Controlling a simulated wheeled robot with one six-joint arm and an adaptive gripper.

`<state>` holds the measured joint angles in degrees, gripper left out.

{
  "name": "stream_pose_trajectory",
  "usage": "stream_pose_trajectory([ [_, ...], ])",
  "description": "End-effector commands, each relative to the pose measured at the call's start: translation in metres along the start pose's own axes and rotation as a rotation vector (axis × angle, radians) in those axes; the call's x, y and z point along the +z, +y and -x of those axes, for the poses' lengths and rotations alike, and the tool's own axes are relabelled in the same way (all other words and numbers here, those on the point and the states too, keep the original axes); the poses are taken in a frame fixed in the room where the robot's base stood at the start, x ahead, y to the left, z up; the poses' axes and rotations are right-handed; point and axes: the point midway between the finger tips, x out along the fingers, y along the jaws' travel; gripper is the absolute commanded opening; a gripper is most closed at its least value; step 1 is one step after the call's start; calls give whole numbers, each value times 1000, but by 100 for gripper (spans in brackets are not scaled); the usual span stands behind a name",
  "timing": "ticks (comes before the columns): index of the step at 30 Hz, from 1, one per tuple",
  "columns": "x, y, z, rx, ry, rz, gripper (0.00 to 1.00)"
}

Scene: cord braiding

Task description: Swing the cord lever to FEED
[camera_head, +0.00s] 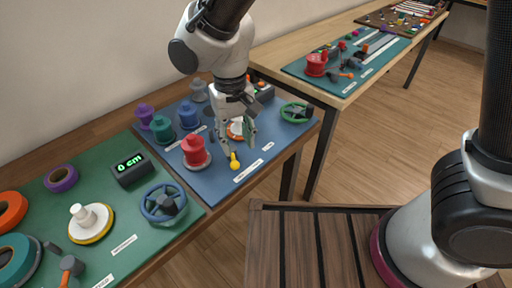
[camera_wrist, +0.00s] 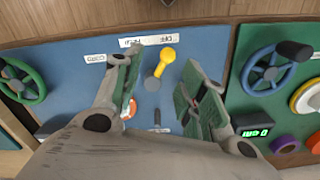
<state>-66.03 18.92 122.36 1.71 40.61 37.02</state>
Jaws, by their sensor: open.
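The cord lever has a yellow ball knob (camera_head: 235,161) and stands on the blue panel (camera_head: 212,184) near its front edge. In the wrist view the knob (camera_wrist: 167,54) sits on a short arm above a dark grey pivot (camera_wrist: 152,83), close to one end of a white label (camera_wrist: 147,40). The label's words are too small to read surely. My gripper (camera_head: 237,142) is open above the panel, just behind the knob. In the wrist view its fingers (camera_wrist: 158,80) stand either side of the lever, with space to both; I see no contact.
A red spool (camera_head: 195,151) stands left of my gripper and a green handwheel (camera_head: 297,112) to its right. Teal, blue and purple spools stand behind. The green panel (camera_head: 112,215) at left holds a blue handwheel (camera_head: 164,202) and a "0 cm" display (camera_head: 131,167).

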Motion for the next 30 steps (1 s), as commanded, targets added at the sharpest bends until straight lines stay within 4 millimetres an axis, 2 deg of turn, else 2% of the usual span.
stream_pose_trajectory([
  [2,-9,-7,6,-27,30,-77,41],
  [8,-12,-9,0,-39,40,-177,41],
  [18,-13,-10,-54,-37,37,-178,41],
  [21,-14,-10,-65,-38,38,-178,41],
  [30,-15,-11,-72,-39,40,-177,41],
])
